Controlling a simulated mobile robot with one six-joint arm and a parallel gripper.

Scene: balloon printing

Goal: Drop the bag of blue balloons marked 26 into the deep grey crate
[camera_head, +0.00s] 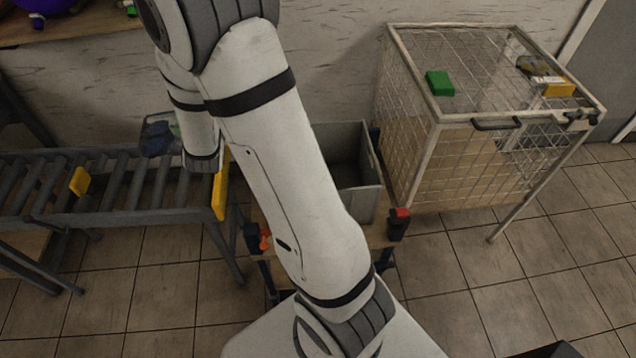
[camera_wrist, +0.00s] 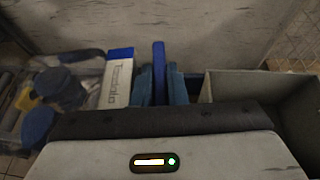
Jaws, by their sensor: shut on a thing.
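In the wrist view my gripper (camera_wrist: 159,88) is shut on a narrow, upright blue thing (camera_wrist: 159,62), seen edge-on. It looks like the bag of blue balloons, but no 26 can be read. The deep grey crate (camera_wrist: 240,86) is to the right of the gripper, its near part hidden by my gripper body. In the head view the crate (camera_head: 366,200) stands behind my arm, partly covered, and its visible inside looks empty. My gripper and the held thing are hidden by my arm in that view.
A clear container (camera_wrist: 90,68) with blue contents and a blue-and-white box (camera_wrist: 117,80) are left of the gripper. A roller conveyor (camera_head: 110,190) runs along the left. A wire cage (camera_head: 440,150) stands right of the crate, with a green block (camera_head: 440,83) on top.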

